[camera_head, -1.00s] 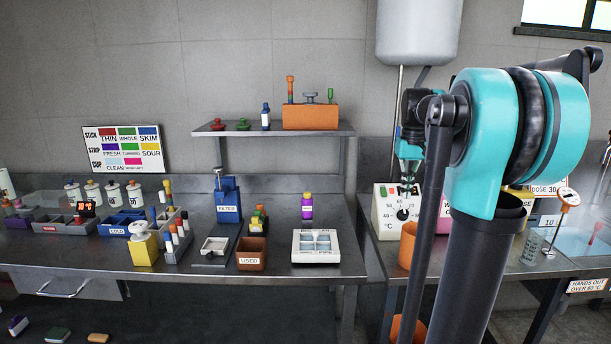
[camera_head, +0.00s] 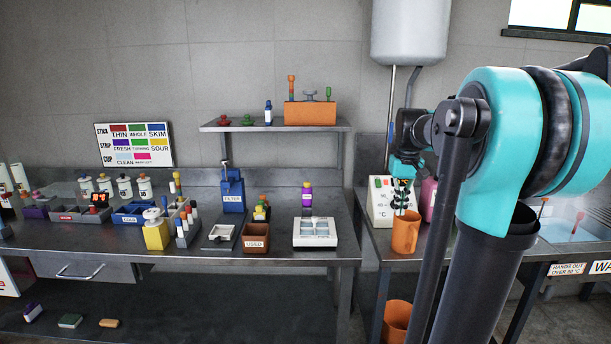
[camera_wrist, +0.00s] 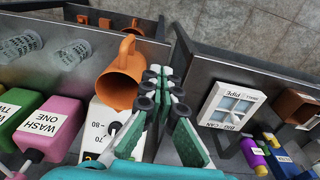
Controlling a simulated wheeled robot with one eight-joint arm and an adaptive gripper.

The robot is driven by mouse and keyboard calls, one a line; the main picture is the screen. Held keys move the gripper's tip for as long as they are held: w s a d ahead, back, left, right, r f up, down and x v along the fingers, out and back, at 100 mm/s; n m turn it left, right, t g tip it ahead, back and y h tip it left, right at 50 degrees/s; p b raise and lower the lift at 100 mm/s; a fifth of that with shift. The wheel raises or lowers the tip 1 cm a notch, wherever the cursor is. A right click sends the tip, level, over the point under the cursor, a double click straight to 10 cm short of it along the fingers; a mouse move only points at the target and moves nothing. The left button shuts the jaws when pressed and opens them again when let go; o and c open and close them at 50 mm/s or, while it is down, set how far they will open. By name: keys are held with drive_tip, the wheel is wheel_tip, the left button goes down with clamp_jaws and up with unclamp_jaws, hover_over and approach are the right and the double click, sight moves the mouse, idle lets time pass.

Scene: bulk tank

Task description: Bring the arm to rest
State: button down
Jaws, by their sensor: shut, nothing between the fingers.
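My arm stands at the right of the head view, folded, with its large teal joint (camera_head: 500,140) high and close to the camera. My gripper (camera_head: 403,192) hangs low behind an arm link, in front of the white dial box (camera_head: 380,205) and just above the orange jug (camera_head: 404,235). In the wrist view my gripper (camera_wrist: 160,85) has its green-padded fingers together with nothing held. There the fingers overlap the view of the gap between two benches, with the orange jug (camera_wrist: 119,75) close on the left. Part of the gripper is hidden by my arm in the head view.
The left bench holds a yellow pump box (camera_head: 156,235), a brown USED box (camera_head: 256,238) and a white tray (camera_head: 315,232). A shelf (camera_head: 277,126) stands above it. Pink WASH ONE bottle (camera_wrist: 52,126) and clear glasses (camera_wrist: 72,54) are near the jug.

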drive_tip(key=s+a+f+t, duration=0.1)
drive_tip(key=s+a+f, duration=0.3)
drive_tip(key=s+f, duration=0.6)
drive_tip(key=s+a+f+t, duration=0.2)
drive_tip(key=s+a+f, duration=0.2)
drive_tip(key=s+f, duration=0.6)
wheel_tip(320, 180, down, 4)
drive_tip(key=shift+s+a+r+t, duration=0.2)
drive_tip(key=shift+s+a+t, duration=0.05)
drive_tip(key=shift+s+t, duration=0.05)
